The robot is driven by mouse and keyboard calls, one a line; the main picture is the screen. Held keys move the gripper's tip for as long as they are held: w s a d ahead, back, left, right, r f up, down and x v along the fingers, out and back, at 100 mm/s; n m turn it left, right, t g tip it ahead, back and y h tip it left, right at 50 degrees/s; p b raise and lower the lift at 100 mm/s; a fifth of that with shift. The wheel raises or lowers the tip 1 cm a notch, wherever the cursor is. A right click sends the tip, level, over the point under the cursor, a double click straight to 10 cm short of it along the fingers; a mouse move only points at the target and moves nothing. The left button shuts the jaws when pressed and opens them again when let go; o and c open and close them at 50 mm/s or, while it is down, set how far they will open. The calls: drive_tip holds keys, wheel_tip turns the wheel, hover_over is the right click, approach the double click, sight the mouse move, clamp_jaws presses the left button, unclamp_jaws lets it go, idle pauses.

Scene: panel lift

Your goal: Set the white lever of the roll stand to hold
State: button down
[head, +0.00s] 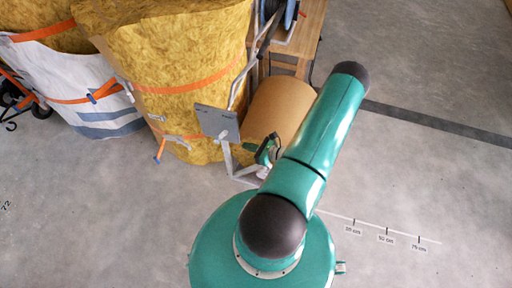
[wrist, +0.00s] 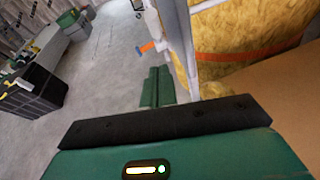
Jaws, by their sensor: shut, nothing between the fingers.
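The roll stand shows in the head view as a pale metal frame (head: 227,160) with a grey plate (head: 217,122), holding a brown roll (head: 283,105). In the wrist view a pale upright (wrist: 178,45) rises just beyond my fingers, and a brown surface, probably the roll (wrist: 285,88), fills the right side. I cannot clearly make out the white lever; my arm hides part of the stand. My gripper (head: 268,150) is low beside the roll, partly hidden by my arm. Its green fingers (wrist: 157,84) are together and empty in the wrist view.
Yellow insulation bales (head: 185,75) with orange straps stand left of the stand, close to it. A wooden bench (head: 305,35) stands behind the roll. The grey floor is open at right, with distance marks (head: 386,232).

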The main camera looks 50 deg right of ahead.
sight(226, 133)
drive_tip(key=w, duration=0.5)
drive_tip(key=w+a+r, duration=0.1)
drive_tip(key=w, duration=0.1)
drive_tip(key=shift+w+a, duration=0.1)
drive_tip(key=shift+w, duration=0.05)
drive_tip(key=shift+g, duration=0.8)
drive_tip(key=shift+w+a+r, duration=0.25)
drive_tip(key=shift+w+r, duration=0.45)
drive_tip(key=shift+w+a+r, duration=0.25)
drive_tip(key=shift+w+r, duration=0.4)
drive_tip(key=shift+w, duration=0.05)
